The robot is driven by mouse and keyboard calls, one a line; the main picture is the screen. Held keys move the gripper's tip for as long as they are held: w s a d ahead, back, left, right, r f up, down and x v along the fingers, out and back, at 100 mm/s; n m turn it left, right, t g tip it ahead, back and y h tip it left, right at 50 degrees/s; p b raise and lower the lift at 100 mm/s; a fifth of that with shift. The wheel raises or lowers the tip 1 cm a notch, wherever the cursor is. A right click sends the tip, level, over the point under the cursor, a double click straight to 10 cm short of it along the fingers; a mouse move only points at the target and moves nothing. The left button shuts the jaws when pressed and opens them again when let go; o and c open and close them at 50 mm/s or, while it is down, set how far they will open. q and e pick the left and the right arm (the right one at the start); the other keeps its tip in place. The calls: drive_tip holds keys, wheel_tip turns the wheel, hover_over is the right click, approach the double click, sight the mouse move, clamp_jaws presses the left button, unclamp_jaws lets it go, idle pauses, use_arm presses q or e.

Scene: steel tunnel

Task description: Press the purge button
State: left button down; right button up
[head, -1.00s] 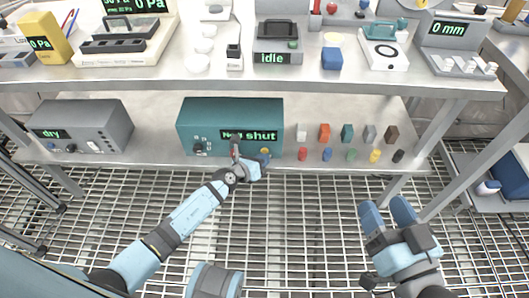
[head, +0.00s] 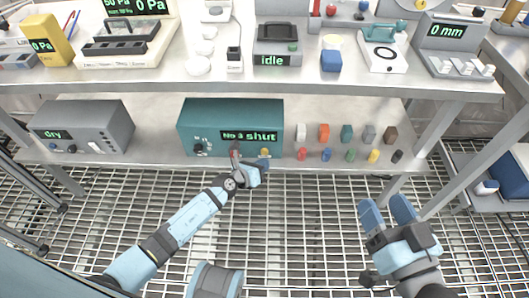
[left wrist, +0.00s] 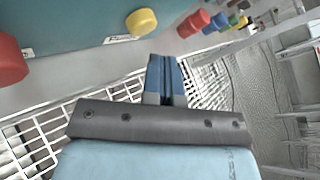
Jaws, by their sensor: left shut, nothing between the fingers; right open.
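A teal box (head: 205,113) on the lower shelf has a green display (head: 249,136) reading "No 3 shut". Its front has a black knob (head: 198,148) at left and a yellow button (head: 265,152) at right. In the left wrist view, the yellow button (left wrist: 141,22) stands out from the face, and a red round control (left wrist: 10,58) is at the left edge. Labels there are too small to read, so I cannot tell which is purge. My left gripper (head: 263,164) is shut and empty, just in front of the box's lower right. My right gripper (head: 387,204) is open over the grating.
Several small coloured pieces (head: 350,155) stand on the shelf right of the box. A grey box (head: 85,125) reading "dry" is to the left. The upper shelf (head: 290,84) overhangs and holds several devices. The grated floor in front is clear.

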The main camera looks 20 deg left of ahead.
use_arm(q)
drive_tip(key=s, duration=0.2)
drive_tip(key=s+d+p, duration=0.1)
drive_tip(key=s, duration=0.1)
drive_tip(key=shift+s+d, duration=0.1)
drive_tip(key=shift+s, duration=0.1)
idle(0.7)
